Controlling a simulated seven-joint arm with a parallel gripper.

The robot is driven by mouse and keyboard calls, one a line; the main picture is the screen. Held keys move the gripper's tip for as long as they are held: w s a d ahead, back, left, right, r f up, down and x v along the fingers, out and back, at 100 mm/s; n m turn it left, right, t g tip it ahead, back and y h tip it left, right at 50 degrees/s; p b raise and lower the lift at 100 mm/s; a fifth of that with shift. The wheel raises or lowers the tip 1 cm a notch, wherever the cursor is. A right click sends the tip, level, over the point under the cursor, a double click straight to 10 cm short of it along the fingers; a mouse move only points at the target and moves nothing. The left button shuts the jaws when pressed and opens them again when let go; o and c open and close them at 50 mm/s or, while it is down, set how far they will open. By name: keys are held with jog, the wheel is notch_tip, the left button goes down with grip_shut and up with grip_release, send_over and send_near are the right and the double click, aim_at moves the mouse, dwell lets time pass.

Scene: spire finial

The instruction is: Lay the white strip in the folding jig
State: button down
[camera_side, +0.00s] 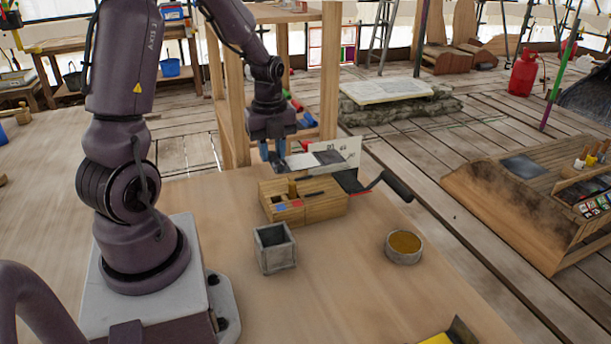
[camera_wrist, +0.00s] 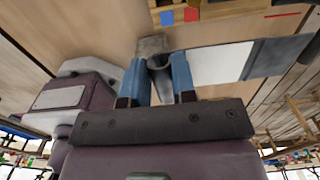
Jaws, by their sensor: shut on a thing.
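My gripper (camera_side: 272,152) is low over the far side of the workbench, behind the wooden tool holder. The strip runs to the right from the fingers in the wrist view and shows as a pale band in the side view (camera_side: 300,161). A dark grey flat piece (camera_wrist: 280,56) adjoins its right end; I cannot tell whether they touch. The folding jig appears to be the dark metal piece with a black crank handle (camera_side: 396,186), partly hidden behind the tool holder.
The wooden tool holder (camera_side: 325,206) stands just in front of the strip. A white printed card (camera_side: 348,150) stands behind it. A grey square pot (camera_side: 274,256) and a round tin (camera_side: 403,248) stand nearer. The bench between them is clear.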

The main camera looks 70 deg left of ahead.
jog(key=w+a+f, duration=0.2)
jog(key=w+a, duration=0.1)
jog(key=w, duration=0.1)
send_over(298, 183)
jog(key=f, duration=0.6)
jog(key=shift+s+d, duration=0.1)
jog(key=shift+s, duration=0.1)
jog(key=shift+w+f, duration=0.1)
jog(key=shift+f, duration=1.5)
jog(key=shift+f, duration=0.1)
jog(key=c, duration=0.9)
grip_release()
jog(key=shift+f, duration=0.1)
jog(key=shift+c, duration=0.2)
